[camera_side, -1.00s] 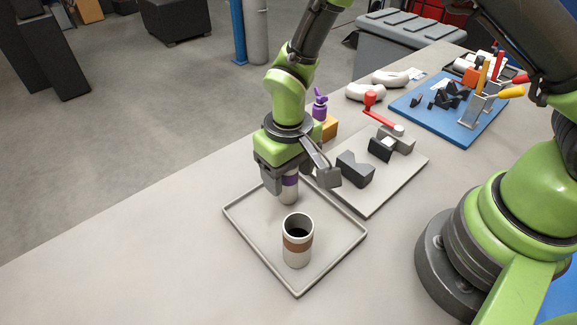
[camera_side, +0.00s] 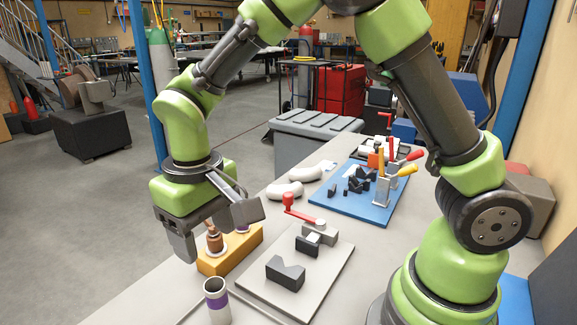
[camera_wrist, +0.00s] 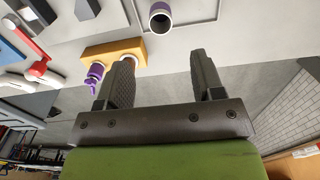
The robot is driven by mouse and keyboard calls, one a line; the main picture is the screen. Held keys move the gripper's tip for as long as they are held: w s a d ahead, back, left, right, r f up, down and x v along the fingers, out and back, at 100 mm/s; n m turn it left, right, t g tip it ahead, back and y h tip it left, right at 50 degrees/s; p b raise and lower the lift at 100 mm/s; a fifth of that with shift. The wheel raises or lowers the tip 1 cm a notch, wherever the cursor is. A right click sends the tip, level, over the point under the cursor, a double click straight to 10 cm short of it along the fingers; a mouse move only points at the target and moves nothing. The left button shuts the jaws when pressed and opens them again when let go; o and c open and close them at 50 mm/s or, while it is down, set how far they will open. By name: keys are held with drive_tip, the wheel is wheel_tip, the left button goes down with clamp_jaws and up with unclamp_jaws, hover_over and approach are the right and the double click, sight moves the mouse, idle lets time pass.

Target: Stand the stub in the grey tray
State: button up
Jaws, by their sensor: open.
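A pale stub with a purple band (camera_side: 218,305) stands upright at the bottom of the side view, its open top facing up. It also shows in the wrist view (camera_wrist: 160,14), at the top edge, inside the grey tray (camera_wrist: 196,12). Only a little of the tray enters the side view. My gripper (camera_side: 213,236) is open and empty, raised above the stub and clear of it. In the wrist view, the two fingers (camera_wrist: 160,60) stand wide apart with nothing between them. The stub's base is cropped in both views.
An orange block (camera_side: 232,250) with small fittings on it stands close below my gripper. A grey board (camera_side: 255,282) with dark V-blocks and a red-handled clamp lies to its right. A blue mat (camera_side: 350,203) with tools and white pipe elbows lie farther back.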

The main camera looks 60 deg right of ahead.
drive_tip(key=s+d+r+m+t+y, duration=0.1)
drive_tip(key=s+d+r+m+t, duration=0.25)
drive_tip(key=r, duration=0.55)
drive_tip(key=s+d+r+t, duration=0.2)
drive_tip(key=s+d, duration=0.1)
drive_tip(key=s, duration=0.3)
drive_tip(key=s+d+r+t+y, duration=0.1)
drive_tip(key=s+d+r, duration=0.1)
drive_tip(key=s, duration=0.3)
drive_tip(key=shift+s+d+r+t, duration=0.35)
drive_tip(key=shift+d+r, duration=0.05)
drive_tip(key=shift+d, duration=0.2)
drive_tip(key=shift+m, duration=0.25)
